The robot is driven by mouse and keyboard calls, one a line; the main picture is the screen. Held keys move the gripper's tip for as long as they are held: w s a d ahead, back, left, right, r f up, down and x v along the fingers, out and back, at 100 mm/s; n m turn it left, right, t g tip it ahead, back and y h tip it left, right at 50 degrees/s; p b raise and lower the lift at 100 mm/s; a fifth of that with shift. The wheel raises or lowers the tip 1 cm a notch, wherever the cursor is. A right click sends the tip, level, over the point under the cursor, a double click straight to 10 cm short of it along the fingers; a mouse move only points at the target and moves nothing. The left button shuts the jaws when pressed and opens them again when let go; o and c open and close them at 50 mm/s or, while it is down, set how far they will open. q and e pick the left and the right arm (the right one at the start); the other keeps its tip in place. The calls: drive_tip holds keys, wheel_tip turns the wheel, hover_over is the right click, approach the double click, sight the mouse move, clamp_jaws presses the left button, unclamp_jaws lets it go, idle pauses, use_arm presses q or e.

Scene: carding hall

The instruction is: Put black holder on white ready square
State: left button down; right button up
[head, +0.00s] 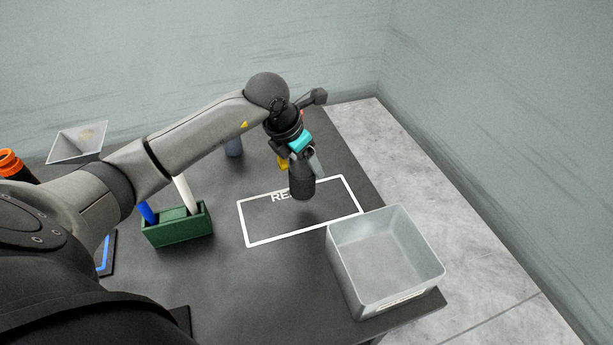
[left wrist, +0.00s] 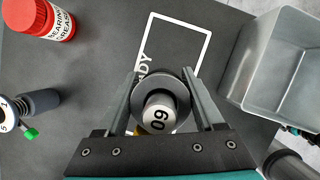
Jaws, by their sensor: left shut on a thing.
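The black holder (head: 302,185) is a dark upright cylinder held in my left gripper (head: 300,163). It is over the back part of the white ready square (head: 305,230), a white outline lettered READY on the dark table, and hides part of the lettering. In the left wrist view the holder (left wrist: 178,94) sits between the two fingers of my left gripper (left wrist: 161,84), with a numbered light core in its middle. The square's outline (left wrist: 180,22) lies beyond it there. I cannot tell whether the holder touches the table. My right gripper is not in view.
A grey metal bin (head: 345,268) stands close to the square's front right. A green box (head: 178,232) with blue and white sticks stands left. A red grease jar (left wrist: 45,18) and a grey-blue cylinder (head: 234,147) stand behind. The table inside the square's front is clear.

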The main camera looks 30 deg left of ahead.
sight(294, 157)
use_arm(q)
drive_tip(key=shift+f, duration=2.3)
unclamp_jaws()
drive_tip(key=shift+f, duration=0.1)
drive_tip(key=v, duration=1.2)
drive_tip(key=shift+s, duration=0.1)
